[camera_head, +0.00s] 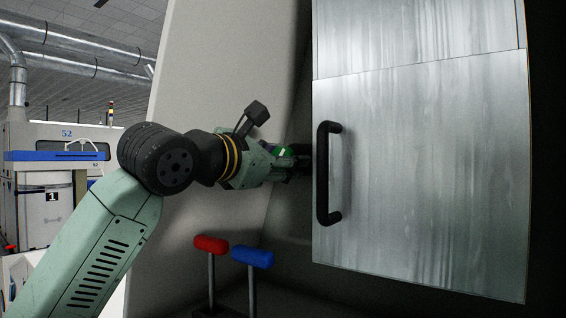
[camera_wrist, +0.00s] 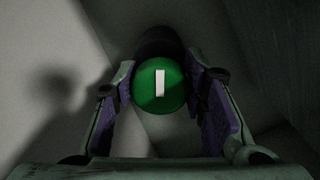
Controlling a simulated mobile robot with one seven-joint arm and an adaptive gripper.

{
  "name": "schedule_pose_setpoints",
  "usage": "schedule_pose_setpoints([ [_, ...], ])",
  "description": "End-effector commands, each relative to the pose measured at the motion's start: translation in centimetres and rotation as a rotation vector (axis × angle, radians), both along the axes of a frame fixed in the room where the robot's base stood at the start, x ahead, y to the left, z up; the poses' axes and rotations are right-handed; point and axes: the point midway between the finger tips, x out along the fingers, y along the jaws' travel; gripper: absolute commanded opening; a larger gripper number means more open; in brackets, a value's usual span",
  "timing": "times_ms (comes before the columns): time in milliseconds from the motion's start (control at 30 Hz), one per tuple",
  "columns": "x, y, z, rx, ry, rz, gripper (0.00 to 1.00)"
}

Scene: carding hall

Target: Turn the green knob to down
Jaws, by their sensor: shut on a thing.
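The green knob (camera_wrist: 149,88) is round with a white line on its face. In the wrist view the line runs straight up and down in the picture. My gripper (camera_wrist: 160,90) has a finger on each side of the knob, with purple pads against its sides. In the head view my gripper (camera_head: 290,160) reaches into the recess left of the metal door. A bit of the green knob (camera_head: 286,150) shows there, mostly hidden by my gripper. Its line is hard to read in that view.
A metal door (camera_head: 430,180) with a black handle (camera_head: 325,172) stands right of my gripper. Below are a red-topped lever (camera_head: 211,244) and a blue-topped lever (camera_head: 253,257). A pale panel (camera_head: 215,70) rises behind my arm.

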Motion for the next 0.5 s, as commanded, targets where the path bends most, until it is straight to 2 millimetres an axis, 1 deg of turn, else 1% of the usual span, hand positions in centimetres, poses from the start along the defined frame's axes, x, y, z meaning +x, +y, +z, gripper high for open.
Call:
schedule_pose_setpoints([
  [500,-0.13,-0.11,-0.06,0.397,-0.291,0.000,0.11],
])
